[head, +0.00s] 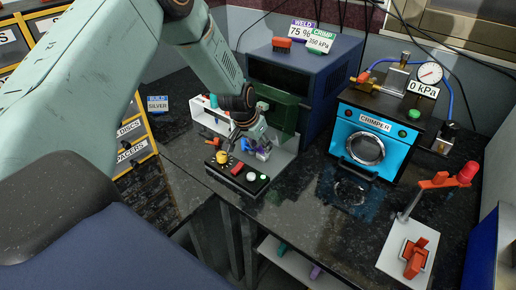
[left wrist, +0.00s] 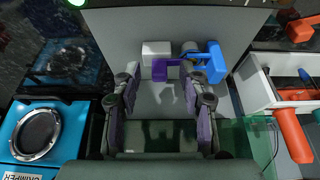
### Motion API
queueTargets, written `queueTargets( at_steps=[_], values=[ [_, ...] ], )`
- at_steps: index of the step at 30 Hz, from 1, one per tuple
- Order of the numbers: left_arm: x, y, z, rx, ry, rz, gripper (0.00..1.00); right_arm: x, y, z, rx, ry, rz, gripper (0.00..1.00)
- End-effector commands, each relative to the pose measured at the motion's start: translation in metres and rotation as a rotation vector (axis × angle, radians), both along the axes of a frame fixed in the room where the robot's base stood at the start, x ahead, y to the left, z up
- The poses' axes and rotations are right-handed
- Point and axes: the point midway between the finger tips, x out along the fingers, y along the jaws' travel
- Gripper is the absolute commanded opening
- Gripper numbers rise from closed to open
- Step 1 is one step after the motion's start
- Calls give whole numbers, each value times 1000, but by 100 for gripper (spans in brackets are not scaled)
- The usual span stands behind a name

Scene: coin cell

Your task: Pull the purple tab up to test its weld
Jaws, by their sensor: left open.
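The purple tab (left wrist: 160,70) shows in the left wrist view as a small L-shaped piece between a white block (left wrist: 156,48) and a blue part (left wrist: 212,66). My left gripper (left wrist: 162,82) is open, and the tab appears between its two fingertips in that view. I see no contact between the fingers and the tab. In the head view my left gripper (head: 256,142) points down over the welder's grey plate, and the tab is mostly hidden by the fingers. My right gripper is not in view.
A black control box (head: 236,174) with a yellow knob and buttons sits just in front of the gripper. The dark blue welder (head: 318,82) stands behind, with a green tinted guard (head: 280,108). The blue crimper (head: 371,140) is to the right. Bare dark counter (head: 318,222) lies between.

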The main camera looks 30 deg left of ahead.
Motion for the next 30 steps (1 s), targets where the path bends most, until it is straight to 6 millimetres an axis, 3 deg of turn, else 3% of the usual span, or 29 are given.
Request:
queueTargets(
  at_steps=[11, 30],
  values=[
    [-11, 1, 31, -2, -3, 1, 42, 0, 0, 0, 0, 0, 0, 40],
    [-42, 4, 105, -1, -3, 0, 42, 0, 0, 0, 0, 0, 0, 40]
  ],
)
